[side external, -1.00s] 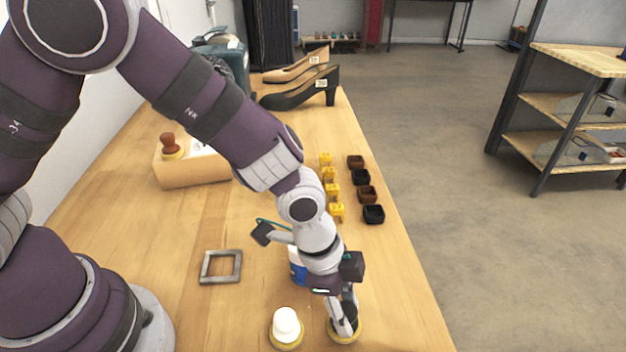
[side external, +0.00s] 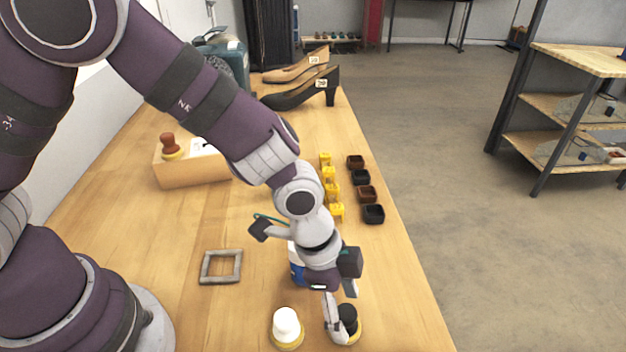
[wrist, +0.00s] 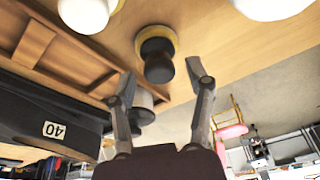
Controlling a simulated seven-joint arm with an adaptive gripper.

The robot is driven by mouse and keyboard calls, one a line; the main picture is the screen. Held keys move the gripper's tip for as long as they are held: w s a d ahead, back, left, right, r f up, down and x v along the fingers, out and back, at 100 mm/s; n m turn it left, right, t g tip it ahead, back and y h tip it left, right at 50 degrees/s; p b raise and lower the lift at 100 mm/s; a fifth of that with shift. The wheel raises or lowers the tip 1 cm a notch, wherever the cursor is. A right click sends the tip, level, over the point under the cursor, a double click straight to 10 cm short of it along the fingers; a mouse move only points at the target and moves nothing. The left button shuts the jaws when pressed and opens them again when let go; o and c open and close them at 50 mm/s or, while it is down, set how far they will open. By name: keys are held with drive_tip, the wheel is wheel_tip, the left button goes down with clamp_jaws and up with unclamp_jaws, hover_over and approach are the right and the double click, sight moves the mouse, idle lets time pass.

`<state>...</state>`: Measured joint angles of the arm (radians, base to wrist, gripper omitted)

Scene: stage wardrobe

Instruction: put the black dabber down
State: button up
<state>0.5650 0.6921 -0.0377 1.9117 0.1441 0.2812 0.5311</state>
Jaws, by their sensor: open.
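The black dabber (side external: 349,316) stands upright on the near right part of the wooden table in the side view, its round black handle rising from a yellow-rimmed base. It also shows in the wrist view (wrist: 157,58), between and just beyond the fingertips. My gripper (side external: 340,312) is open at the dabber's handle, one finger in front of it at the left and the other above it at the right. In the wrist view my gripper (wrist: 161,70) has its fingers apart, with a gap beside the handle. Part of the base is hidden by the near finger in the side view.
A white dabber (side external: 286,325) stands close by on the left. A blue-and-white object (side external: 296,268) is partly hidden behind my wrist. A grey square frame (side external: 221,267) lies further left. Several yellow pieces (side external: 336,211) and dark small cups (side external: 373,214) line the table's right side.

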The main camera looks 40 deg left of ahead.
drive_tip(key=v, duration=1.2)
drive_tip(key=s+a+r+n+t+y, duration=0.1)
drive_tip(key=s+a+r+n+t, duration=0.1)
drive_tip(key=a+n, duration=0.4)
drive_tip(key=s+a+r+n+t+y, duration=0.2)
drive_tip(key=s+a+r+n, duration=0.1)
drive_tip(key=a+n, duration=0.4)
drive_tip(key=a+r, duration=0.1)
drive_tip(key=a, duration=0.2)
drive_tip(key=shift+a+n, duration=0.3)
drive_tip(key=shift+a, duration=0.05)
